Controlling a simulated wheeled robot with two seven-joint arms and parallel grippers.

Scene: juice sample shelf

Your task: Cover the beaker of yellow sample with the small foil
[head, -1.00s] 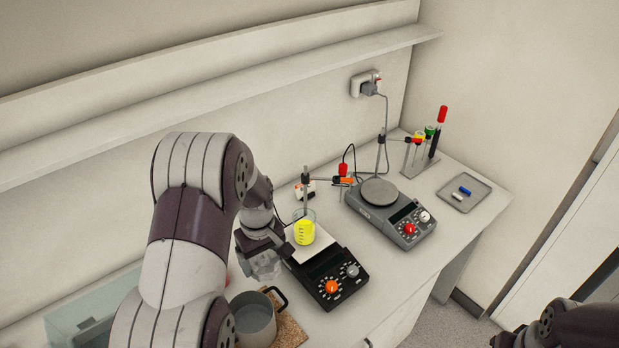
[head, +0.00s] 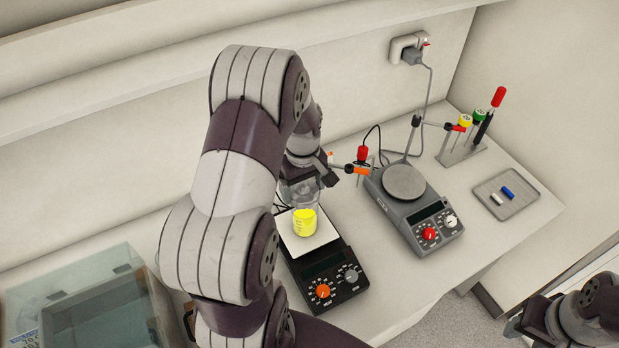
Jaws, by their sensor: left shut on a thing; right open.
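The beaker of yellow sample (head: 305,224) stands upright on the white top of the black hotplate (head: 322,275). My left gripper (head: 303,181) is right at the beaker's top, pointing down. It is shut on a pale, greyish, see-through-looking piece, which looks like the small foil (head: 297,190). The piece overlaps the clear upper glass in the head view, so I cannot tell whether it touches the rim. My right gripper (head: 522,332) is open and empty at the lower right, away from the bench objects.
A grey stirrer (head: 412,212) with a clamp stand is right of the black hotplate. A clear box (head: 85,305) is at lower left. A wall shelf (head: 250,75) runs above.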

